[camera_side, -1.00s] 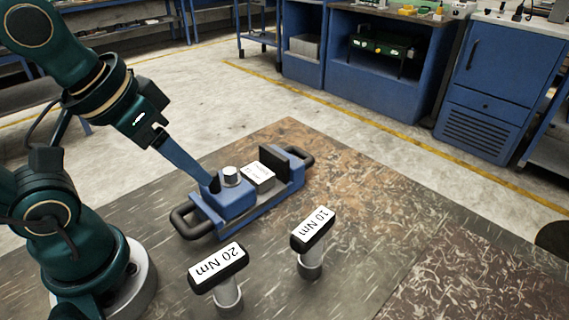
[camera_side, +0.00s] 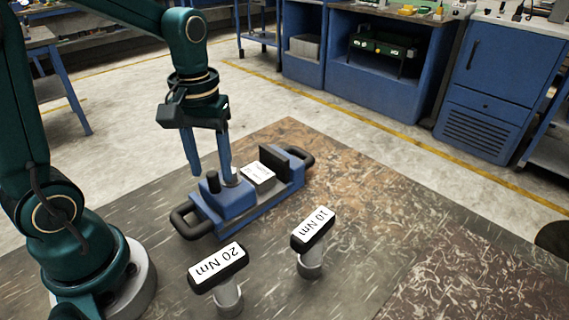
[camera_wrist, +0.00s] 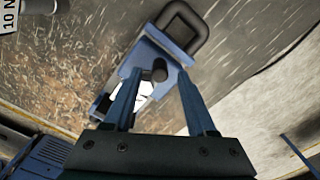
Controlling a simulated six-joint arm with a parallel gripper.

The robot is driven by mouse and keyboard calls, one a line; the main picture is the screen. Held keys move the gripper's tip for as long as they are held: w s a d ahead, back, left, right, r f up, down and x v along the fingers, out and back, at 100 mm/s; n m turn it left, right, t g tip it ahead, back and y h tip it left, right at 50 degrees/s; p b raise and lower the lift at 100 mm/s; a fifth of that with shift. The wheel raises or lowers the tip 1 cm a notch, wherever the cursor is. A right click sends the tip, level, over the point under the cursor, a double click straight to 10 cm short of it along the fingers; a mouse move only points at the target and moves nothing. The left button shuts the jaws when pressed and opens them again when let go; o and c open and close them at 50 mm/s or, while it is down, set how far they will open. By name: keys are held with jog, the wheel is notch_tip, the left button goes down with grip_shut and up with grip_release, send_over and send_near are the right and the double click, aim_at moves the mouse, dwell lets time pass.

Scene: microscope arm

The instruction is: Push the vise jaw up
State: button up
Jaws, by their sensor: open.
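The blue vise (camera_side: 270,208) lies on the bench mat with a black loop handle at each end. Its near blue jaw block (camera_side: 236,201) carries a black peg (camera_side: 213,183) and a metal cylinder, mostly hidden by a finger. A labelled metal block (camera_side: 260,172) sits between this jaw and the black far plate (camera_side: 291,163). My gripper (camera_side: 211,176) points down, open, its fingers around the region just above the jaw; contact is unclear. In the wrist view, the peg (camera_wrist: 159,71) shows between the fingers of my gripper (camera_wrist: 157,80).
Two T-shaped tools with black heads stand in front of the vise, labelled 20 Nm (camera_side: 219,268) and 10 Nm (camera_side: 313,230). The mat (camera_side: 400,235) right of the vise is clear. Blue cabinets (camera_side: 370,65) stand well behind.

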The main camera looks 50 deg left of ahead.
aim_at(226, 185)
jog(key=shift+f, duration=1.2)
grip_shut()
dwell(0.6)
